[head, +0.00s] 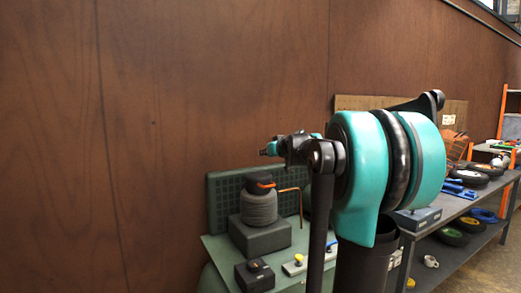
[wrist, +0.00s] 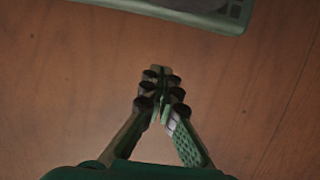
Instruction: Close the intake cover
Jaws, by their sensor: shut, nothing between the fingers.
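My gripper (wrist: 161,82) is in the middle of the wrist view, its green fingers together at the tips with nothing between them. Behind it is bare brown wood. A green-edged piece (wrist: 195,15) with a dark inner area and a small grid at its corner crosses the top of that view, apart from the fingertips. In the head view a grey ribbed cylinder (head: 258,207) with a black cap (head: 262,184) and an orange lever stands on a dark block. I cannot tell for sure which part is the intake cover. My teal and black arm hides much of the right middle.
The green bench (head: 222,252) carries a perforated green back panel (head: 222,190), a small dark box (head: 254,276) and a bent copper-coloured rod (head: 291,192). A grey shelf table (head: 440,212) with wheels and tools stands at right. The brown wall (head: 150,120) fills the left.

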